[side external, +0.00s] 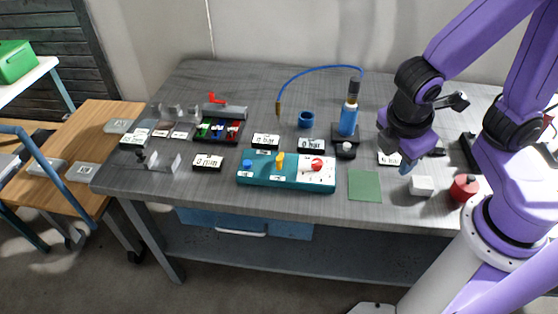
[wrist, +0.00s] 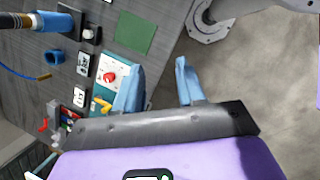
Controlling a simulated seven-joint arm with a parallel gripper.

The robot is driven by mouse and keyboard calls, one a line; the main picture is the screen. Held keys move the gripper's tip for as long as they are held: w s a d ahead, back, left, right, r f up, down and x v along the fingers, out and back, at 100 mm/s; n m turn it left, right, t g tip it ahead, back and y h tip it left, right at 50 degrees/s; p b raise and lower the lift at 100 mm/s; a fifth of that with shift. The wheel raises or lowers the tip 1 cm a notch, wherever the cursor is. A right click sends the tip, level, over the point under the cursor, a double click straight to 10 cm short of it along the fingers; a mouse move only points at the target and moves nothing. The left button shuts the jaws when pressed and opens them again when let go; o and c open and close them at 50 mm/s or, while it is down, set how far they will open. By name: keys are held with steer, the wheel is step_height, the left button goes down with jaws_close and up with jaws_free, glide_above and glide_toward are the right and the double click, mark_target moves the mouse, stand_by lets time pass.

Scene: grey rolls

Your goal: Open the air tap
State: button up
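A teal box (side external: 258,180) stands near the front middle of the table, with a blue knob (side external: 247,165), an upright yellow lever (side external: 280,160) and a red knob (side external: 317,164) on a white plate. A red lever (side external: 214,98) sits on a grey block at the back left. No readable label shows which one is the air tap. My gripper (side external: 405,168) is above the right part of the table, right of the teal box. In the wrist view my gripper (wrist: 158,82) has its blue fingers apart with nothing between them. The red knob (wrist: 109,76) and yellow lever (wrist: 102,104) show beside the left finger.
Displays reading "0 bar" (side external: 311,146) stand nearby. A green mat (side external: 365,186), a white block (side external: 421,186) and a red container (side external: 464,188) lie to the right.

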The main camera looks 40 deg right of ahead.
steer(key=w+a+f+n+t+h, duration=0.5)
steer(key=w+a+f+n+h, duration=0.1)
steer(key=w+a+f, duration=0.25)
steer(key=n+t, duration=0.8)
steer(key=t, duration=0.1)
glide_toward(279, 163)
steer(key=x, duration=1.1)
jaws_close()
